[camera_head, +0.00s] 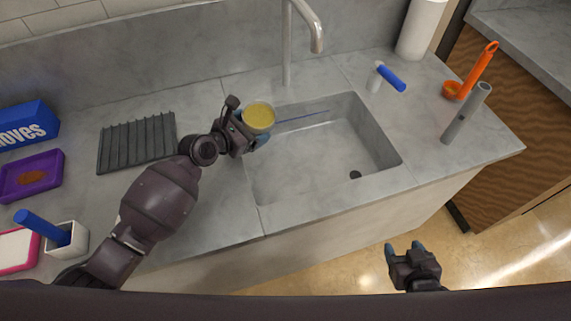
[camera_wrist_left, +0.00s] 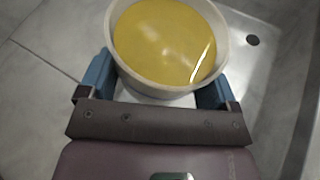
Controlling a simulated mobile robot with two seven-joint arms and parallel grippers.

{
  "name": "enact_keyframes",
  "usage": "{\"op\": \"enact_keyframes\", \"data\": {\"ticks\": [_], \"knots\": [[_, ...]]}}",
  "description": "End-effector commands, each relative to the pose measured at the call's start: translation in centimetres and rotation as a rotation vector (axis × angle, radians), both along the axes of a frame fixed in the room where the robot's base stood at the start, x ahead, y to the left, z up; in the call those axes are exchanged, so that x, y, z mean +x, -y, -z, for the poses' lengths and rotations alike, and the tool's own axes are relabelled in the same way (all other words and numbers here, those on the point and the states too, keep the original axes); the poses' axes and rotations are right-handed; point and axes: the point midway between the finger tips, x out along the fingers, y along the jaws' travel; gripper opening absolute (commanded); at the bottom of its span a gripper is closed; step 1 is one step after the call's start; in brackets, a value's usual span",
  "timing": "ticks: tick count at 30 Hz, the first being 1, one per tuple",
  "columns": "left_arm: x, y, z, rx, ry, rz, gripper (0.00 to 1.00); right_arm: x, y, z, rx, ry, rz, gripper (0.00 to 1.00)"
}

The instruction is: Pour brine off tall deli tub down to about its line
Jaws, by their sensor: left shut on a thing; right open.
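The deli tub (camera_head: 259,117) is a pale round container with yellow brine, held at the left rim of the sink (camera_head: 330,140). My left gripper (camera_head: 252,134) is shut around it. In the left wrist view the tub (camera_wrist_left: 167,87) sits between the two blue fingertips, and the yellow brine fills much of its opening. The tub looks about upright. Its line is not visible. My right gripper (camera_head: 405,250) is open and empty in front of the counter, over the floor.
A faucet (camera_head: 290,45) stands behind the sink. A ribbed dark mat (camera_head: 137,141), a purple tray (camera_head: 31,175) and a blue box (camera_head: 25,124) lie left. A blue-handled item (camera_head: 389,78), grey cylinder (camera_head: 466,113) and orange scoop (camera_head: 478,70) are right.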

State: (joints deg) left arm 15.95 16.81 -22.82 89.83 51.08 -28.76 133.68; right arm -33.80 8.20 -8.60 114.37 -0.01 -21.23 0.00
Motion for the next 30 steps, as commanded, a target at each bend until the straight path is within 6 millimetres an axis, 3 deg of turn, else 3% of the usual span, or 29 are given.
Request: {"op": "enact_keyframes", "data": {"ticks": [18, 30], "knots": [[-0.22, 0.15, 0.17, 0.022, 0.030, 0.000, 0.61, -0.94, 0.12, 0.75, 0.000, -0.021, 0.005, 0.60], [-0.37, 0.26, 0.27, 0.036, 0.049, 0.000, 0.61, -0.49, 0.04, 0.74, 0.000, -0.014, 0.002, 0.60]]}}
